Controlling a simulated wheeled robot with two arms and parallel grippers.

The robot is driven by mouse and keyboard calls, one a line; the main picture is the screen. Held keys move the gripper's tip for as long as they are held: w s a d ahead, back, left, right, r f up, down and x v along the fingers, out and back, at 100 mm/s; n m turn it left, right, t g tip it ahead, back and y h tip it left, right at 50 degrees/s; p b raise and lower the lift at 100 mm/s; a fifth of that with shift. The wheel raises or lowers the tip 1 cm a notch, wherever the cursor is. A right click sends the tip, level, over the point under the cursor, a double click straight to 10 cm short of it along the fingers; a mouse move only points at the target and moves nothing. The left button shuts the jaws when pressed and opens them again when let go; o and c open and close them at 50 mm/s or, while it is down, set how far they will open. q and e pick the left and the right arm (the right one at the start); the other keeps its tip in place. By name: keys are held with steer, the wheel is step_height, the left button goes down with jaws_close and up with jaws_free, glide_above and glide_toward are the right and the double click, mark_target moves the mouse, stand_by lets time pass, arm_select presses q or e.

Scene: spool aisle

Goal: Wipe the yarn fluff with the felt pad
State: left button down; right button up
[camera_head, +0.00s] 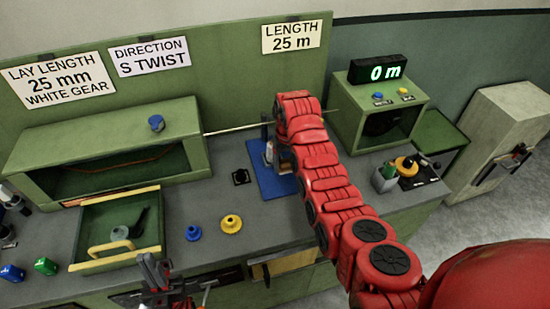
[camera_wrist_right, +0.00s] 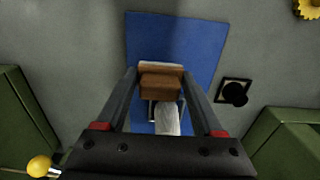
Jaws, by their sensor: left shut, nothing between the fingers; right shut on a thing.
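My right gripper (camera_wrist_right: 160,76) is shut on a brown block with a pale edge, which looks like the felt pad (camera_wrist_right: 160,86). The pad is over the blue mat (camera_wrist_right: 205,40); I cannot tell whether it touches it. In the head view the right arm reaches over the blue mat (camera_head: 265,184) and mostly hides the pad. A whitish ribbed thing (camera_wrist_right: 168,118) shows just behind the pad in the wrist view; what it is stays unclear. I cannot make out the yarn fluff. My left gripper (camera_head: 166,292) is shut and empty at the bench's front, beside the tray.
A green tray (camera_head: 85,230) with a yellow handle stands at left. A blue knob (camera_head: 193,233) and yellow gear (camera_head: 231,223) lie in front of the mat. A small black square (camera_head: 240,176) is left of it. The meter box (camera_head: 350,115) stands behind right.

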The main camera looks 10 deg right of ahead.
steer(key=shift+r, duration=0.55)
steer(key=shift+w+r, duration=0.2)
steer(key=shift+r, duration=0.7)
steer(key=shift+s+r, duration=0.15)
steer(key=shift+r, duration=0.6)
